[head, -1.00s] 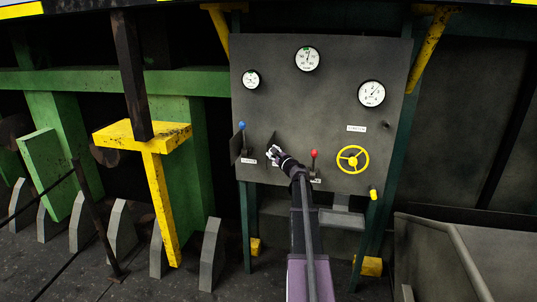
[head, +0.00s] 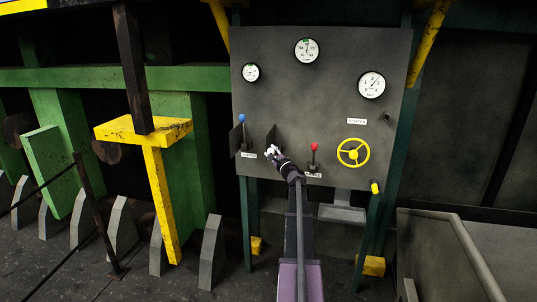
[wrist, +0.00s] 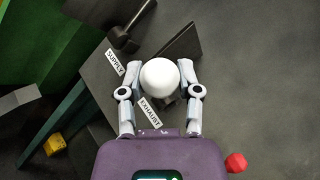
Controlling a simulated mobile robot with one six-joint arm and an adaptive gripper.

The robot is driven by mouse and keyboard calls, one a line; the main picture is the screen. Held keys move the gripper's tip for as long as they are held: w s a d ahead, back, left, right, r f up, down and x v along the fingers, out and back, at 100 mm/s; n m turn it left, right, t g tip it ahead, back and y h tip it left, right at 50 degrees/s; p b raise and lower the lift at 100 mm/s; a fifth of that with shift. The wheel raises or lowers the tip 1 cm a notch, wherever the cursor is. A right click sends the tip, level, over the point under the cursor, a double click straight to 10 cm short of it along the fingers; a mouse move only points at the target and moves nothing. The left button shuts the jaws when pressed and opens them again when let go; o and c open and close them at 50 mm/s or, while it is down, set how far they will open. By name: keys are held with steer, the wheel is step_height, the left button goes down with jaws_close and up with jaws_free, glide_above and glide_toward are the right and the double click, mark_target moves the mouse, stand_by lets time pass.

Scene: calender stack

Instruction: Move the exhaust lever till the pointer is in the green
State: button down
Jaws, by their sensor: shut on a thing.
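The exhaust lever's white ball knob (wrist: 160,77) is between my gripper's two fingers in the wrist view, with the EXHAUST label (wrist: 149,112) just below it. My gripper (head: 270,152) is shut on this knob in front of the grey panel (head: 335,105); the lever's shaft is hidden. Three round white gauges are on the panel: a small left one (head: 251,72), a top middle one (head: 307,50) and a larger right one (head: 372,85). Green marks show at the top of the left and middle dials. The pointers are too small to read surely.
Left of my gripper is the blue-knobbed supply lever (head: 242,119), with dark upright plates beside the levers. To the right are a red-knobbed lever (head: 315,147) and a yellow handwheel (head: 353,152). A yellow post (head: 160,190) stands further left.

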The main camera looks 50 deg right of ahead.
steer(key=shift+w+a, duration=0.15)
steer(key=shift+c, duration=1.5)
jaws_free()
